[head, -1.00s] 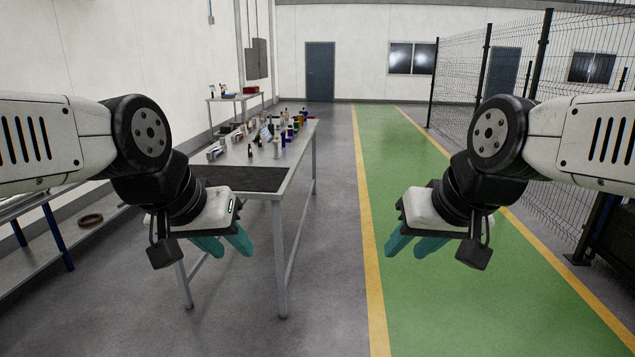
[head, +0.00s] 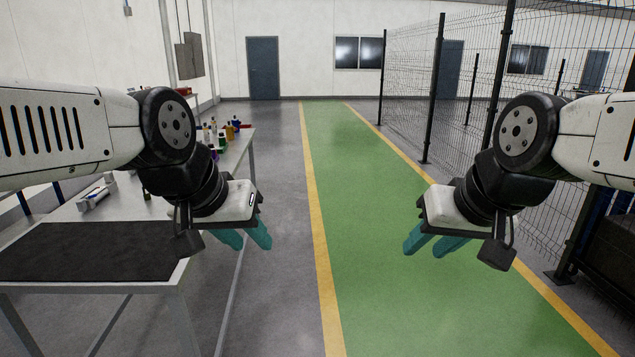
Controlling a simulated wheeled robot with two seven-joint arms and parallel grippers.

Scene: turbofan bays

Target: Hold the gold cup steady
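I cannot make out a gold cup for sure. Several small bottles and cups (head: 222,134) stand at the far end of the table on the left, and one yellow-gold item (head: 236,123) shows among them, too small to identify. My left gripper (head: 244,239) is open and empty, in front of the table's right edge. My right gripper (head: 436,245) is open and empty, over the green walkway. Both have teal fingers and hang well apart from the items. My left arm hides part of the table top and of what stands there.
The table (head: 177,277) with a dark mat (head: 90,250) is close on the left. A green walkway (head: 345,200) with yellow edge lines runs ahead, clear. A wire mesh fence (head: 460,90) stands on the right. A dark door (head: 263,68) is in the back wall.

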